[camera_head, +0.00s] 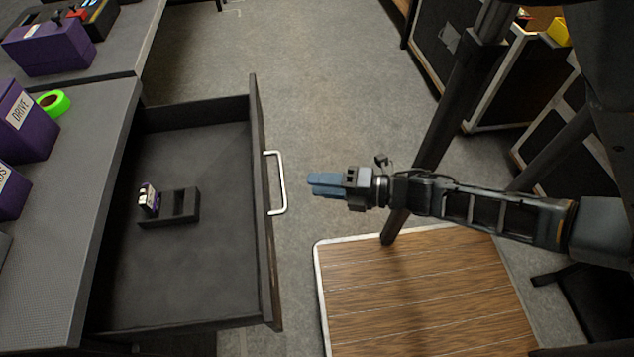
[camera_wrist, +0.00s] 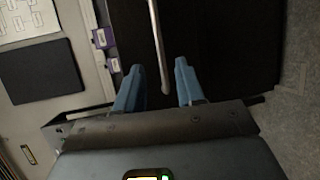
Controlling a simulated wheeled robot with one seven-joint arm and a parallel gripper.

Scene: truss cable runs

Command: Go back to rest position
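My gripper (camera_head: 312,185) is at the end of my outstretched arm, just right of the open drawer's white handle (camera_head: 281,183) in the head view. Its blue fingers appear close together there. The wrist view shows the two blue fingers of my gripper (camera_wrist: 157,85) apart with nothing held between them. The handle (camera_wrist: 160,45) shows beyond the fingers in that view, and I see no contact with it. The drawer (camera_head: 215,290) is pulled out from the grey workbench (camera_head: 72,190).
In the drawer, a small purple-and-white item (camera_head: 148,198) sits in a black holder (camera_head: 180,213). Purple bins (camera_head: 22,118) and green tape (camera_head: 54,103) are on the bench. A wooden-topped platform (camera_head: 420,300) lies below my arm. Dark posts and cases (camera_head: 500,85) stand right; grey floor is clear behind.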

